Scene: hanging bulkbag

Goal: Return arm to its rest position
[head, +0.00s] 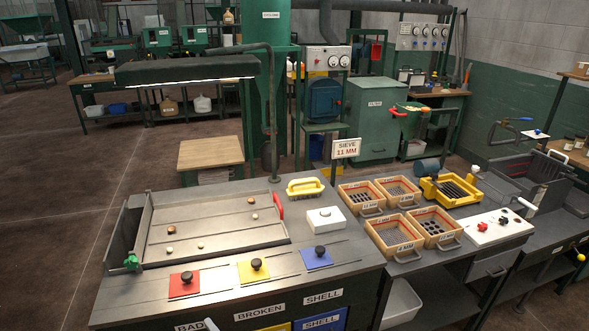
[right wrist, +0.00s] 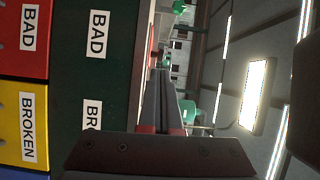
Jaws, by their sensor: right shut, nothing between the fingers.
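My right gripper (right wrist: 161,85) shows in the right wrist view, its two dark fingers together with nothing between them. It is in front of the bench, beside the red BAD drawer (right wrist: 22,40) and the yellow BROKEN drawer (right wrist: 22,125), and touches neither as far as I can see. In the head view only a small pale tip (head: 211,325) shows at the bottom edge, in front of the bench; it seems to be part of my right gripper. My left gripper is in neither view.
The bench holds a shallow metal tray (head: 160,254) with several small nuts, red, yellow and blue knobbed plates, a yellow brush (head: 305,187) and a white box (head: 325,219). Wooden sieves (head: 396,233) and a yellow crate (head: 448,190) stand to the right. Floor at left is clear.

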